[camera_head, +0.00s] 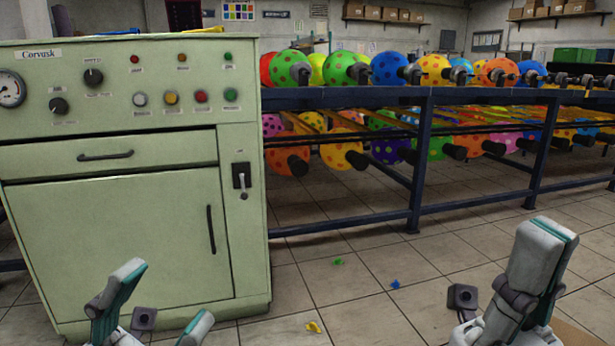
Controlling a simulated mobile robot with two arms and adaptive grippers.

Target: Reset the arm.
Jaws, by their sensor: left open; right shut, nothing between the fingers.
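My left gripper (160,306) is at the bottom left, in front of the green cabinet's lower door. Its two teal-edged fingers are spread apart and nothing is seen between them. My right gripper (540,262) is at the bottom right, over the tiled floor. Its fingers are together, pointing up, with nothing held. Both grippers stand apart from the cabinet and the rack in the picture. The lower parts of both arms are cut off by the bottom edge.
A pale green control cabinet (110,235) with a gauge, knobs and buttons fills the left. A blue rack (417,170) with rows of dotted balloons stands behind. Small green, blue and yellow scraps lie on the tiled floor (360,290). The floor between my grippers is otherwise clear.

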